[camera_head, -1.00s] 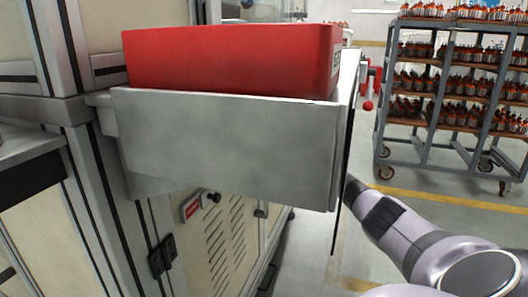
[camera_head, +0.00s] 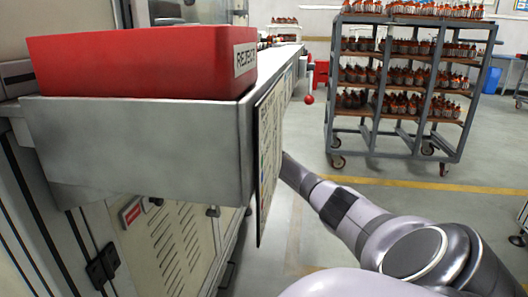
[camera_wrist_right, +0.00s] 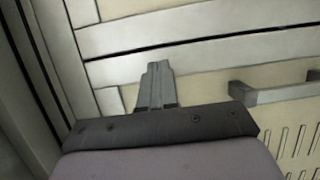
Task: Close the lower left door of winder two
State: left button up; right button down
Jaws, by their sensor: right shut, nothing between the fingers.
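A cream lower cabinet panel with vent slots (camera_head: 178,238) is in the head view, below a metal tray on the machine. I cannot tell which door it is, or whether it is open. In the right wrist view, my right gripper (camera_wrist_right: 157,72) is shut and empty, pointing at a pale metal frame. A cream vented door panel (camera_wrist_right: 302,120) with a grey bar handle (camera_wrist_right: 268,93) is to its right. In the head view my right arm reaches in from the lower right; its gripper is hidden behind a hanging sheet. My left gripper is not in view.
A metal tray (camera_head: 140,150) with a red reject bin (camera_head: 130,62) juts out from the machine. A thin sheet (camera_head: 268,165) hangs at its right end. A wheeled rack (camera_head: 400,90) of parts stands at the back right. The floor (camera_head: 375,172) between is clear.

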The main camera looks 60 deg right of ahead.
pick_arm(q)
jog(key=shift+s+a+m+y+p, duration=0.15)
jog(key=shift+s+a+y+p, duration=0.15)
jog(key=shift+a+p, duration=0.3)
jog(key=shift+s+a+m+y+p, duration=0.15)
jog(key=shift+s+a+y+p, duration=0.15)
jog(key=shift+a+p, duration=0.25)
pick_arm(e)
jog(key=s+d, duration=0.4)
jog(key=s, duration=0.6)
jog(key=shift+d, duration=0.15)
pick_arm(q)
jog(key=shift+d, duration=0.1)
pick_arm(e)
jog(key=shift+f, duration=0.1)
